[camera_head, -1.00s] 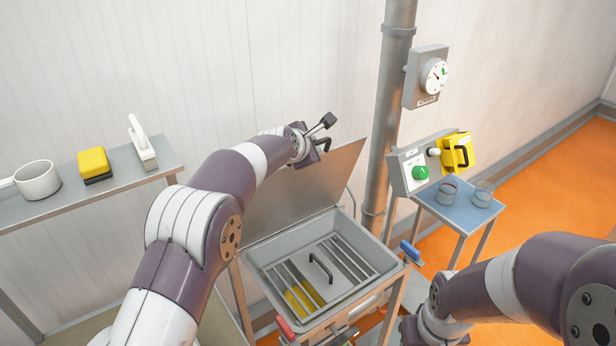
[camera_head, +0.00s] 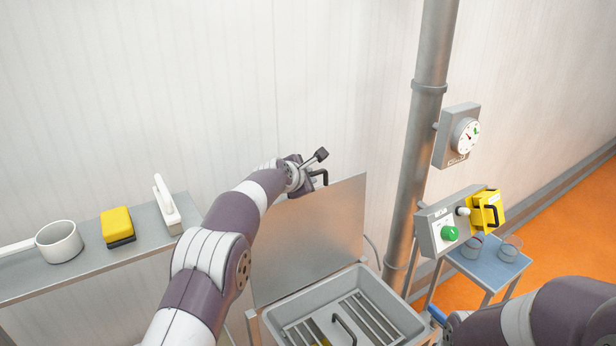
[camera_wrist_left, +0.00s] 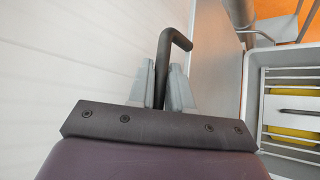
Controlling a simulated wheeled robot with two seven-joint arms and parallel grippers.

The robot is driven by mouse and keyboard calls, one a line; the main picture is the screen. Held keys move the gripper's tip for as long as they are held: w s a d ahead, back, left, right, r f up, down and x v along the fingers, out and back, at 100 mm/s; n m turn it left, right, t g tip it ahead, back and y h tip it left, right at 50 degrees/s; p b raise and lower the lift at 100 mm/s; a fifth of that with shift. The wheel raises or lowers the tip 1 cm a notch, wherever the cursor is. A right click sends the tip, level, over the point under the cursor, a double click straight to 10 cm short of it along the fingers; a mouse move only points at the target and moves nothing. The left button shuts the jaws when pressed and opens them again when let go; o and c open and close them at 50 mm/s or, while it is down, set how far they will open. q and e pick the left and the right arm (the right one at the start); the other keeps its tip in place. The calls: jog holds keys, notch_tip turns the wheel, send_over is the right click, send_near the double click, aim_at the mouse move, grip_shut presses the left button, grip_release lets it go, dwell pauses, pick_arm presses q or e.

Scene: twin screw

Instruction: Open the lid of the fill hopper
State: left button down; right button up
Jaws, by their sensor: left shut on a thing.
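The lid (camera_head: 318,236) of the fill hopper stands raised, nearly upright, at the back of the hopper in the head view. The hopper (camera_head: 397,305) is an open grey tray with a slatted grate (camera_head: 362,318) and a dark handle on the grate. My left gripper (camera_head: 318,178) is at the lid's top edge, shut on the black lid handle (camera_head: 324,177). In the left wrist view the handle (camera_wrist_left: 172,62) rises between the two grey fingers. My right arm (camera_head: 560,318) shows at the lower right; its gripper is out of the frame.
A shelf (camera_head: 90,266) at the left holds a white pot (camera_head: 59,242), a yellow sponge (camera_head: 117,225) and a white brush (camera_head: 166,206). A steel pipe (camera_head: 420,130) stands right of the lid. A control box (camera_head: 440,226) and a side table (camera_head: 497,268) with cups are further right.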

pick_arm(q)
jog(key=shift+s+d, duration=0.1)
jog(key=shift+s, duration=0.05)
jog(key=c, duration=1.1)
grip_release()
jog(key=shift+c, duration=0.2)
jog(key=shift+s+b, duration=0.25)
jog(key=shift+b, duration=0.2)
jog(key=b+v, duration=0.5)
jog(key=v, duration=0.7)
jog(key=shift+a, duration=0.2)
jog(key=shift+r, duration=0.1)
